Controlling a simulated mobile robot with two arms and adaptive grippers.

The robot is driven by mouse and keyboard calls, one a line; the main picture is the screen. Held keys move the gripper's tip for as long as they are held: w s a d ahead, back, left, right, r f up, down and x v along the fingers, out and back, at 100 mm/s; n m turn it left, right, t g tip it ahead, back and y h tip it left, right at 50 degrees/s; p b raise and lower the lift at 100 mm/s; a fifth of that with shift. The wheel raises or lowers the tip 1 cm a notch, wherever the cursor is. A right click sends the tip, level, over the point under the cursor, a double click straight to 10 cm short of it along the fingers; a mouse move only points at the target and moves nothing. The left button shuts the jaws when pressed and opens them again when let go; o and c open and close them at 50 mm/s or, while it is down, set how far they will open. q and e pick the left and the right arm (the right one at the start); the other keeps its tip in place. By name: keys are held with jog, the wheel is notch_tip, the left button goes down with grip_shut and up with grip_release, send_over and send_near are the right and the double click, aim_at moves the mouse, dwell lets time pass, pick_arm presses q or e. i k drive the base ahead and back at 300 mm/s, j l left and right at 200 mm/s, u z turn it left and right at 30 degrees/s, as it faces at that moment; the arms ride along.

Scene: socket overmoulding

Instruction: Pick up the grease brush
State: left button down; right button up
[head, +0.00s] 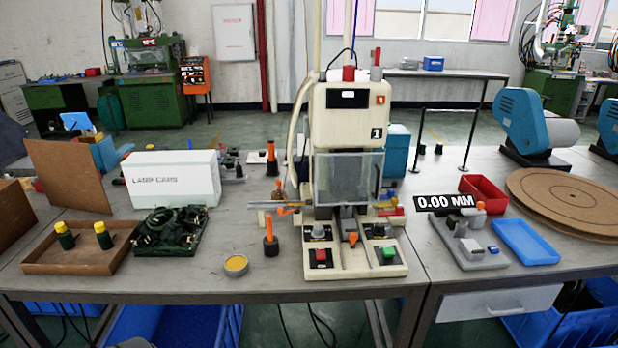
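An orange-handled tool (270,228) stands upright in a dark base at the middle of the table, left of the press; it may be the grease brush, but its bristles are hidden. A similar orange-and-black upright tool (271,158) stands farther back. A small round tin (236,265) with a yellow-orange top sits near the front edge, left of the nearer tool. Neither of my grippers shows in the head view.
The cream press (347,110) stands just right of the nearer tool. To the left are a green-black fixture (172,230), a wooden tray (50,268) and a white box (190,178). A blue tray (525,241) lies right. Bare tabletop surrounds the tin.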

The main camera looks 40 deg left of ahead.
aim_at(268, 218)
jog(key=j+u, duration=0.1)
jog(key=u, duration=0.3)
jog(key=j+u, duration=0.1)
jog(key=u, duration=0.3)
jog(key=i+u, duration=0.1)
jog(key=u, duration=0.3)
jog(key=j+u, duration=0.15)
jog(key=u, duration=0.25)
jog(key=j, duration=0.1)
